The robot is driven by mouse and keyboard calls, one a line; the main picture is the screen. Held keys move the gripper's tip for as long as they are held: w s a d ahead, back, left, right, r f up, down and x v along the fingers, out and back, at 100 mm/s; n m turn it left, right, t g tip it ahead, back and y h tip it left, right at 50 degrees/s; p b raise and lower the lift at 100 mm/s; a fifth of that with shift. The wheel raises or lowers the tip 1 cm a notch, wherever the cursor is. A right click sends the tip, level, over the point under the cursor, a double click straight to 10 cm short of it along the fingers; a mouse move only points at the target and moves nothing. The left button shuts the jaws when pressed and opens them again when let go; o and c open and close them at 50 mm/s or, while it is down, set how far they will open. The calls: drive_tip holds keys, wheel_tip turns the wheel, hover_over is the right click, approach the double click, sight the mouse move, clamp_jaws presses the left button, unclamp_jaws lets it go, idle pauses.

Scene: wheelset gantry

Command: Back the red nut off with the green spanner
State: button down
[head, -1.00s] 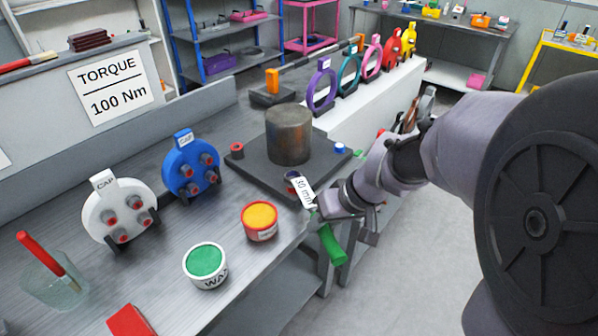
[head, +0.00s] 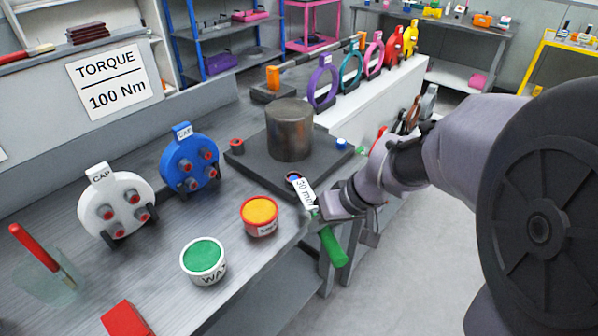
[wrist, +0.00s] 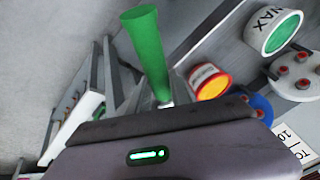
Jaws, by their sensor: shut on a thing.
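The green spanner (head: 332,246) has a green handle and a white "30 mm" label. My gripper (head: 318,212) is shut on it; the handle (wrist: 148,50) sticks out past the gripper in the wrist view. A red nut (head: 237,144) sits at the plate's left corner, apart from the spanner. A blue nut (head: 342,143) is at the right corner. A metal cylinder (head: 290,130) stands mid-plate.
A red tub with yellow contents (head: 260,215) and a white wax tub (head: 204,260) stand near the bench's front edge. Blue (head: 188,160) and white (head: 115,203) caps stand at left. Coloured rings (head: 322,82) stand behind the plate. Floor at right is clear.

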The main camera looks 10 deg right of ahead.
drive_tip(key=shift+w+d+n+g+y, duration=0.25)
drive_tip(key=shift+d+n, duration=0.4)
drive_tip(key=shift+d, duration=0.4)
drive_tip(key=shift+w+d+n+g+y, duration=0.15)
drive_tip(key=shift+w+d+n, duration=0.1)
drive_tip(key=shift+d+n, duration=0.6)
drive_tip(key=shift+d, duration=0.15)
drive_tip(key=d, duration=0.1)
drive_tip(key=w+d+n+p, duration=0.1)
drive_tip(key=w+d+n+g+p, duration=0.1)
drive_tip(key=shift+d+y, duration=0.3)
drive_tip(key=shift+d, duration=0.05)
drive_tip(key=shift+w+d+n+g+p, duration=0.3)
drive_tip(key=shift+w+d+n+p, duration=0.45)
drive_tip(key=shift+p, duration=0.35)
drive_tip(key=shift+w+d+n+g+p, duration=0.3)
drive_tip(key=shift+w+d+n+p, duration=0.25)
drive_tip(key=shift+d+n+p, duration=0.4)
